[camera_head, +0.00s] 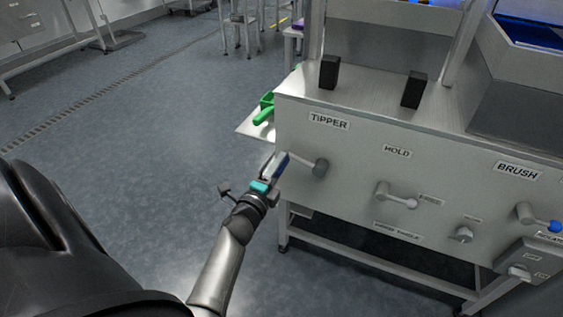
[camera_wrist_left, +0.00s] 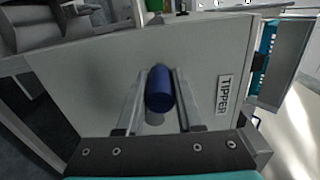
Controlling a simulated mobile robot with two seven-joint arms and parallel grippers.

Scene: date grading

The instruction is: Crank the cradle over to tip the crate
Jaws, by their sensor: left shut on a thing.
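The TIPPER crank shows in the head view as a grey hub (camera_head: 320,168) on the left end of the machine's front panel, beside the TIPPER label. My left gripper (camera_head: 276,167) is at the crank's handle, left of the hub. In the left wrist view, the crank's blue handle (camera_wrist_left: 159,90) stands between the two fingers of the left gripper (camera_wrist_left: 160,92), which is shut on it. I cannot make out the cradle or the crate for certain. My right gripper is not in view.
The machine's front panel (camera_head: 350,185) also carries a HOLD lever (camera_head: 397,195), a small knob (camera_head: 463,233) and a BRUSH crank (camera_head: 530,214). Two black blocks stand on its top. A green item (camera_head: 265,112) lies on a side shelf. The floor on the left is clear.

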